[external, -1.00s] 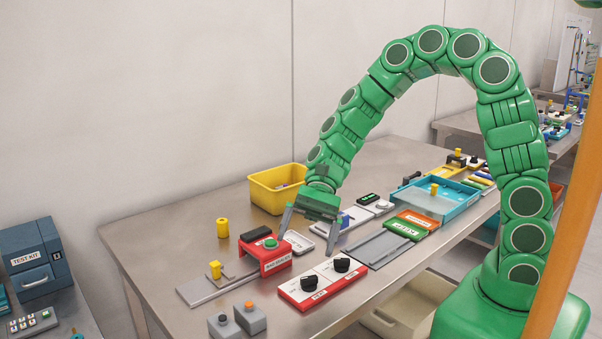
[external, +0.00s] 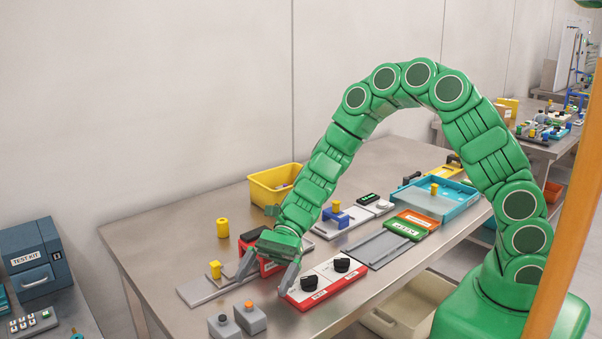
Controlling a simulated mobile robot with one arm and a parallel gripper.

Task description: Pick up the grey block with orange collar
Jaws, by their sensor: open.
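The grey block with orange collar (external: 251,320) stands near the front edge of the table, at the lower middle-left of the external view. A similar grey block with a dark grey top (external: 222,329) stands close beside it on the left. My gripper (external: 261,287) is open and points down, just behind and slightly right of the orange-collared block. Its fingers are spread, with nothing seen between them. It is apart from the block in the picture; its height above the table is hard to tell.
A red-and-white panel with two black knobs (external: 325,283) lies right of my gripper. A red box (external: 269,266) is partly hidden behind it. A grey rail with a yellow knob (external: 207,288) lies left. A yellow bin (external: 269,190) stands behind.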

